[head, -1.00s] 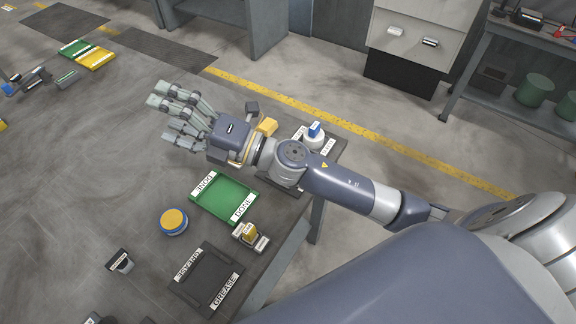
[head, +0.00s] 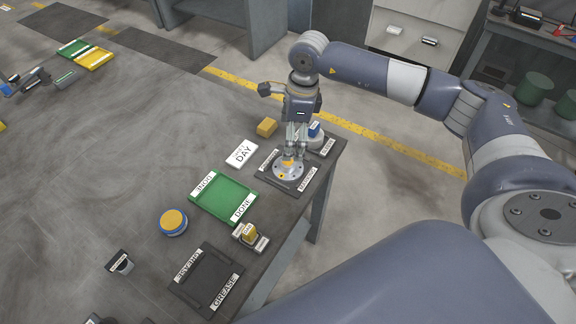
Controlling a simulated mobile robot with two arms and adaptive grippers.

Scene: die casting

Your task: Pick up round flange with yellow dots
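The round flange (head: 287,172) is a silver-grey disc with a raised middle and yellow-orange marks. It lies on a dark labelled tray (head: 262,180) near the right edge of the table. My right gripper (head: 293,154) points down right over the flange, with its fingers around or just above the raised middle. The fingertips partly hide the top of the flange. I cannot tell whether they touch it or have closed. My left gripper is not in view.
Near the flange are a green DONE tray (head: 222,197), a white DAY card (head: 241,153), a yellow block (head: 267,127) and a white container with a blue top (head: 315,138).

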